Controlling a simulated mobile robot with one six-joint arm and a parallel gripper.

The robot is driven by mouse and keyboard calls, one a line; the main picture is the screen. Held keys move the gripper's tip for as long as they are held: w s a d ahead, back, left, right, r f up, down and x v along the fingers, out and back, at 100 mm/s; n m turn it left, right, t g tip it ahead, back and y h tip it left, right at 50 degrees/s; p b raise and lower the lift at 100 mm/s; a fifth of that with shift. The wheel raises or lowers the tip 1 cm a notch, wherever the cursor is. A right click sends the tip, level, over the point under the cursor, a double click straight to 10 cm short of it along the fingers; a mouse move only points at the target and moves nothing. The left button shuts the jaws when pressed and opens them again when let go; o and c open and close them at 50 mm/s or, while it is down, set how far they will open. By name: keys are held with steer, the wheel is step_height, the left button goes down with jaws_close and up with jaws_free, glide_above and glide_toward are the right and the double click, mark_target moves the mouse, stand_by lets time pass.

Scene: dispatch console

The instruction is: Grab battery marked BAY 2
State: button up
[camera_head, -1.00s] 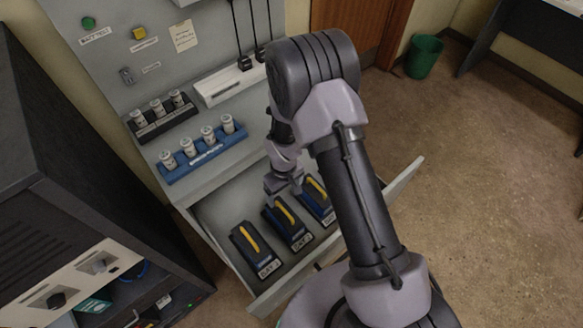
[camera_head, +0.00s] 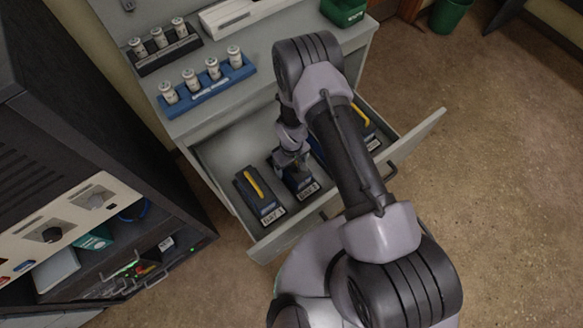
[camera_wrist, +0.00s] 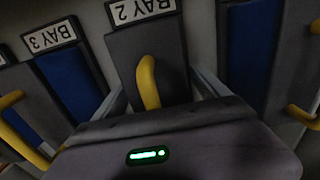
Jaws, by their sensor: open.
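The left battery (camera_head: 259,196) and the BAY 3 battery (camera_wrist: 70,70) lie close on either side. The drawer (camera_head: 225,155) has raised walls. A blue rack (camera_head: 207,89) of canisters stands on the counter above. A dark cabinet (camera_head: 60,130) stands at left. Floor at right is clear.

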steer(key=shift+r, duration=0.15)
steer(key=shift+c, duration=0.7)
jaws_close()
